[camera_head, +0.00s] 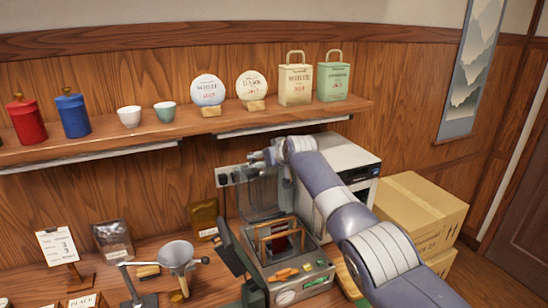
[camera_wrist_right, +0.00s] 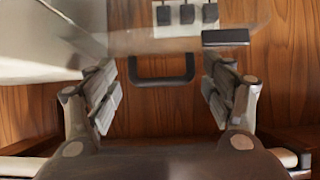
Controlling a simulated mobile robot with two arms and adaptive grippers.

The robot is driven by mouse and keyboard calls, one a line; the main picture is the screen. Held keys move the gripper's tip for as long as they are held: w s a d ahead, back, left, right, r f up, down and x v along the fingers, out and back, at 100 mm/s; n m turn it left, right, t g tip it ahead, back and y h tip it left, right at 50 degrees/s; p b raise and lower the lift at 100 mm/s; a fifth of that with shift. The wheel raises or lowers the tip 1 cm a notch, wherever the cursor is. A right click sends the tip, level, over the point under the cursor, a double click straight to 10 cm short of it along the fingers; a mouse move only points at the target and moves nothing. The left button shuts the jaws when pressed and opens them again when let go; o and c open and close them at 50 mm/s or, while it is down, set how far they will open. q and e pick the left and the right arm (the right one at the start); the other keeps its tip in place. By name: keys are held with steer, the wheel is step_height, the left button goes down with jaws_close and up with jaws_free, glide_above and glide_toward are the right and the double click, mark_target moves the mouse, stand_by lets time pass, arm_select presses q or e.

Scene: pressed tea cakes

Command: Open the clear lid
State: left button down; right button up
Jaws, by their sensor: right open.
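The clear lid (camera_head: 258,192) stands raised at the back of the sealing machine (camera_head: 318,264) in the head view. The chamber below it is uncovered. In the right wrist view, the see-through lid (camera_wrist_right: 120,40) fills the top, with its black handle (camera_wrist_right: 162,79) between my open fingers. My right gripper (camera_head: 266,156) is beside the lid's upper edge, and its fingers (camera_wrist_right: 162,95) also show in the wrist view. They are apart, with gaps to either side of the handle. My left gripper is not in view.
My right arm crosses the machine's right side. A shelf (camera_head: 165,127) with tins, cups and bags runs above. A white appliance (camera_head: 345,152) and cardboard boxes (camera_head: 418,214) stand at the right. A funnel on a stand (camera_head: 176,255) and a dark panel (camera_head: 232,250) are left of the machine.

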steer(key=shift+s+r, duration=0.1)
steer(key=shift+v, duration=0.9)
steer(key=v, duration=1)
steer(key=shift+d, duration=0.1)
steer(key=shift+c, duration=0.2)
